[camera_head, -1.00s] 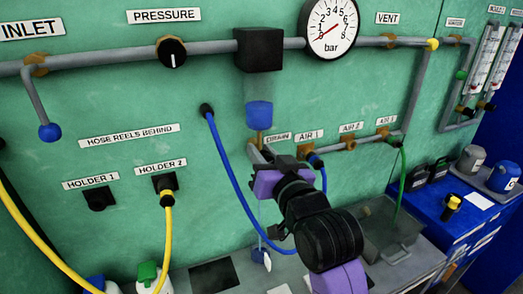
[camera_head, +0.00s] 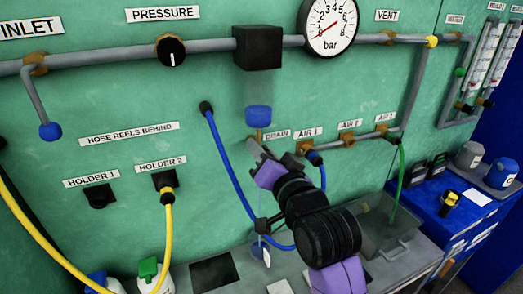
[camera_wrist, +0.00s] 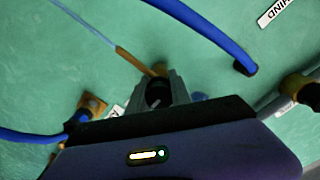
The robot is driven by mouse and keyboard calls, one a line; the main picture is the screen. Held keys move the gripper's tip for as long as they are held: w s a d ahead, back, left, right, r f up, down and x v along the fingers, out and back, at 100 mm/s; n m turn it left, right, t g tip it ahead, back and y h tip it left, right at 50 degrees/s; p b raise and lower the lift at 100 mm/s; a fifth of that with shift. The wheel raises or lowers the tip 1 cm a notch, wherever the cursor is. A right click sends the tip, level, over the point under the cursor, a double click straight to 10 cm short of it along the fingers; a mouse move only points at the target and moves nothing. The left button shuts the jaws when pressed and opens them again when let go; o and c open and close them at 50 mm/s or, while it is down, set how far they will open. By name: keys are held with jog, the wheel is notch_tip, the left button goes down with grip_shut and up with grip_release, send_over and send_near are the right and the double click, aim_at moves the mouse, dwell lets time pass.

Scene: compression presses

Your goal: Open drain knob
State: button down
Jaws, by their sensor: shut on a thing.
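The drain knob (camera_wrist: 158,93) is a dark round shape between my gripper's two fingers in the wrist view. A brass pipe (camera_wrist: 138,61) runs up to it, with a thin light-blue tube beyond. My gripper (camera_wrist: 160,84) is shut on the knob. In the head view my gripper (camera_head: 258,149) reaches the wall just below the blue filter bowl (camera_head: 258,116), left of and below the DRAIN label (camera_head: 277,135). There the fingers and wrist hide the knob, so its turned position cannot be told.
A blue hose (camera_head: 225,160) hangs left of my gripper and loops below it. The AIR 1 outlet (camera_head: 312,157) with its blue hose is close on the right. The pressure gauge (camera_head: 331,27) is above. A grey bench (camera_head: 240,265) stands below.

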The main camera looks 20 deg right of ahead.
jog(key=c, duration=1.2)
grip_release()
jog(key=shift+o, duration=0.2)
jog(key=s+b, duration=0.1)
jog(key=s, duration=0.6)
jog(key=shift+s, duration=0.4)
